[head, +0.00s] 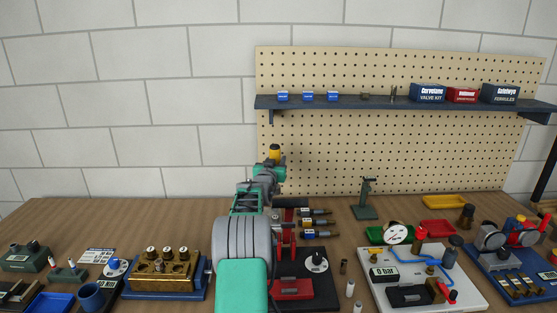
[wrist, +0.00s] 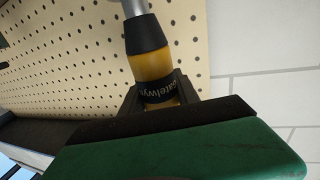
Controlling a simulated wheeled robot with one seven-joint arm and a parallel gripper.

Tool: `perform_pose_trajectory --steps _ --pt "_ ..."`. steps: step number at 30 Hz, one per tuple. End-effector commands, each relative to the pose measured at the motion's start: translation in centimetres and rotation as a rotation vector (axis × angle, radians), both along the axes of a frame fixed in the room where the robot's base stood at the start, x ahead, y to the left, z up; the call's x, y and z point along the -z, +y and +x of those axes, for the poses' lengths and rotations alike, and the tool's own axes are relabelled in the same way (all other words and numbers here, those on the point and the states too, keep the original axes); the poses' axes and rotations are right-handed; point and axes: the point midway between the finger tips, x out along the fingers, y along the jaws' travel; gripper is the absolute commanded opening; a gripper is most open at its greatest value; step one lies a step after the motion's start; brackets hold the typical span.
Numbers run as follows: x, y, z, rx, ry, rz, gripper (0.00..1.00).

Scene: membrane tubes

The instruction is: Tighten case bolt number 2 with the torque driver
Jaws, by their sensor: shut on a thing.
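My gripper (head: 270,163) is raised above the middle of the bench, in front of the pegboard. It is shut on a yellow and black driver handle (head: 275,151), which looks like the torque driver. In the wrist view the handle (wrist: 152,66) sits between the dark fingers of my gripper (wrist: 160,98), with a grey shaft at the top edge and a partly hidden label. The driver's tip is out of view. A brass case (head: 163,282) with several round-topped parts stands on a blue base at the left, well apart from my gripper. I cannot read any bolt numbers.
A shelf (head: 400,104) with small boxes runs across the pegboard (head: 330,70). A white board (head: 445,290) with a gauge and blue tubing lies at right. A green stand (head: 366,198) stands behind it.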

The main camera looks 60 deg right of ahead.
Motion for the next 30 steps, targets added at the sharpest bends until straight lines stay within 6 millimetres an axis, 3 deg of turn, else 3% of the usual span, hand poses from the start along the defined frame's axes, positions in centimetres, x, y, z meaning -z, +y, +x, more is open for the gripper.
perform_pose_trajectory --steps 8,21,30 --pt "0.1 0.0 0.0 0.0 -0.002 -0.006 0.0" --pt "4.4 -0.1 -0.3 0.003 -0.002 -0.005 0.0" --pt "5.3 -0.1 -0.3 0.003 -0.002 -0.005 0.0"
